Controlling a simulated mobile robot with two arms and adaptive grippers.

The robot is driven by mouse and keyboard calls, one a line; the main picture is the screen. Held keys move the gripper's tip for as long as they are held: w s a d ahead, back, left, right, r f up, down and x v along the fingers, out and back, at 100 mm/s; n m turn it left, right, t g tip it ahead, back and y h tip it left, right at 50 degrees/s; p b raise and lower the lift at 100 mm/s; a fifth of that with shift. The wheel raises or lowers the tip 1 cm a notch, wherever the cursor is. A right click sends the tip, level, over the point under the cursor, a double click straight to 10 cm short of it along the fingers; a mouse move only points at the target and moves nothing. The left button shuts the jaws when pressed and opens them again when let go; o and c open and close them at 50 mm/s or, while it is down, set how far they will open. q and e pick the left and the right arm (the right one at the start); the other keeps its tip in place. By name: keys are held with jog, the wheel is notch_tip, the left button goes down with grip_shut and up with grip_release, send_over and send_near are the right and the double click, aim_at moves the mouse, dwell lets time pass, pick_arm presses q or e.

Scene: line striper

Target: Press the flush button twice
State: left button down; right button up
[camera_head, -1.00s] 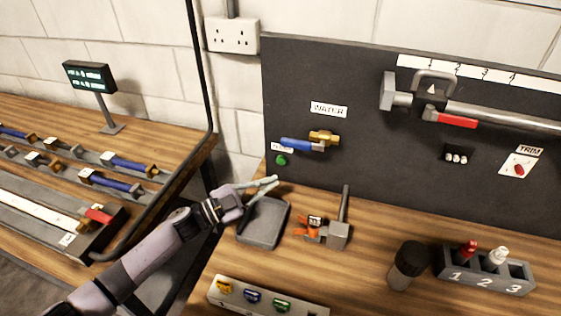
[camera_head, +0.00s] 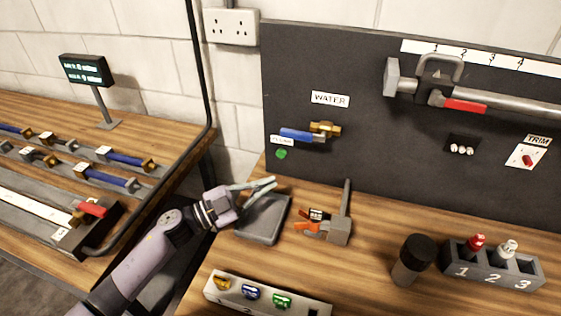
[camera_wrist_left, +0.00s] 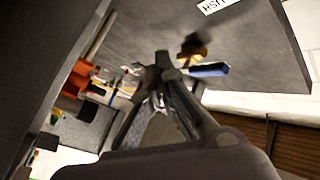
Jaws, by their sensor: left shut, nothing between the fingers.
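The green flush button (camera_head: 281,154) sits low on the left of the dark upright panel, under a small white label (camera_head: 282,141). My left gripper (camera_head: 270,184) is shut and empty. Its fingertips are a little below the button in the head view, apart from it, near the grey tray. In the left wrist view its shut fingers (camera_wrist_left: 164,62) point toward the panel, and part of the label (camera_wrist_left: 216,4) shows upside down at the top edge. The button cannot be made out there. My right gripper is not in view.
A blue-handled brass valve (camera_head: 305,134) is just above right of the button. Below are a grey tray (camera_head: 262,218) and a grey block with an upright lever (camera_head: 340,229). A black-capped cylinder (camera_head: 412,260) stands at the right. A dark bent bar (camera_head: 207,80) rises at the left.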

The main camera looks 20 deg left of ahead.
aim_at(281, 153)
pick_arm(q)
jog(key=shift+s+a+b, duration=0.2)
jog(key=shift+s+b, duration=0.1)
jog(key=shift+s, duration=0.25)
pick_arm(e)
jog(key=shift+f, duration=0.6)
pick_arm(q)
jog(key=shift+w, duration=0.15)
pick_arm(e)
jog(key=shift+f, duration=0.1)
pick_arm(q)
jog(key=w+b, duration=0.2)
jog(key=w, duration=0.5)
jog(key=shift+d+f+b, duration=0.1)
jog(key=shift+b, duration=0.25)
jog(key=shift+w, duration=0.85)
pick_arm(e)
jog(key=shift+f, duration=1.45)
pick_arm(q)
jog(key=shift+w, duration=0.4)
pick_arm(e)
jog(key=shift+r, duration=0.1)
